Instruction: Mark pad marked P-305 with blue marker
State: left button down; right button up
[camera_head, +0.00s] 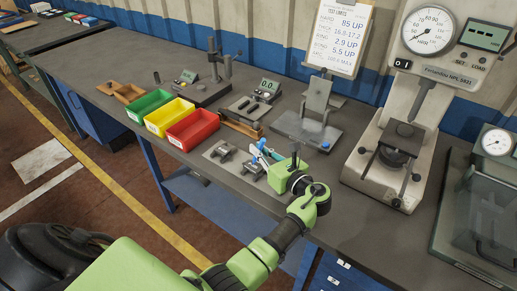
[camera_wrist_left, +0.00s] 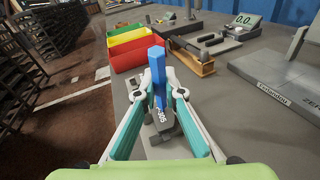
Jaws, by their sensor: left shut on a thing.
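My left gripper (camera_head: 264,154) is over the near edge of the bench. In the left wrist view its teal fingers (camera_wrist_left: 157,92) are closed around an upright blue marker (camera_wrist_left: 156,62). The marker's lower end is between the fingertips, over a grey pad (camera_wrist_left: 162,128) with a partly covered label that seems to end in 305. Whether the tip touches the pad cannot be told. In the head view this pad (camera_head: 250,171) lies beside another grey pad (camera_head: 222,153) on a pale sheet. My right gripper is not in view.
Green (camera_head: 150,105), yellow (camera_head: 170,117) and red (camera_head: 193,129) bins stand left of the pads. A grey fixture (camera_head: 310,128) and a hardness tester (camera_head: 396,150) stand to the right. A test limits sheet (camera_head: 338,38) hangs behind.

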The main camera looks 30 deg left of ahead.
pick_arm(q)
jog(key=shift+s+d+p, duration=0.2)
jog(key=shift+d+p, duration=1)
jog(key=shift+p, duration=0.3)
dwell(1.5)
notch_tip(320, 180, up, 7)
jog(key=p, duration=0.7)
jog(key=shift+p, duration=0.35)
dwell(0.5)
